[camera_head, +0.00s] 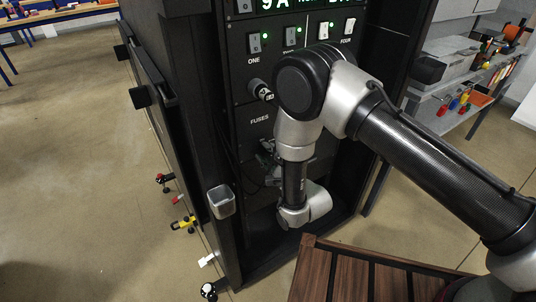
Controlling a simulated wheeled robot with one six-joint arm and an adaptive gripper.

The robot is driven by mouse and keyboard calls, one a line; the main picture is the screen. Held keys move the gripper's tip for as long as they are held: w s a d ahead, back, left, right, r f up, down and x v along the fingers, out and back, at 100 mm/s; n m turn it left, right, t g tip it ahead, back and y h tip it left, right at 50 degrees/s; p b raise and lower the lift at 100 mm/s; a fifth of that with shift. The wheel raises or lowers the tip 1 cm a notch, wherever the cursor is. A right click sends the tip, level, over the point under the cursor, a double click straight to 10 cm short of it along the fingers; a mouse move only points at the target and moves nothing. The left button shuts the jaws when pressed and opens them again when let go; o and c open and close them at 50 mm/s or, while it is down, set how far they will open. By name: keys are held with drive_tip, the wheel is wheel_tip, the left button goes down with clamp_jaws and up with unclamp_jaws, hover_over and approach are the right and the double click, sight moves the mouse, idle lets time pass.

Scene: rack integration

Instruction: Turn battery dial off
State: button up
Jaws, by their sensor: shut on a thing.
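The black rack (225,130) stands open in front of me. A black and white round knob (262,91) sits on its panel, above the word FUSES. I cannot read a battery label on it. My gripper (268,155) is at the rack front, below the FUSES label and well below that knob. It is small in the picture and partly covered by my wrist. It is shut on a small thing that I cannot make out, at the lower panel.
Lit switches (254,43) line the panel top. The rack door (160,110) stands open at left, with coloured knobs (184,224) low beside it. A slatted wooden surface (345,275) is at the bottom. Shelves with tools (460,100) stand right. The floor at left is clear.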

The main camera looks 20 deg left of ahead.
drive_tip(key=shift+f, duration=0.1)
idle(0.3)
drive_tip(key=o, duration=1.1)
drive_tip(key=shift+c, duration=0.2)
drive_tip(key=shift+s+d, duration=0.1)
drive_tip(key=v, duration=0.7)
drive_tip(key=shift+d, duration=0.15)
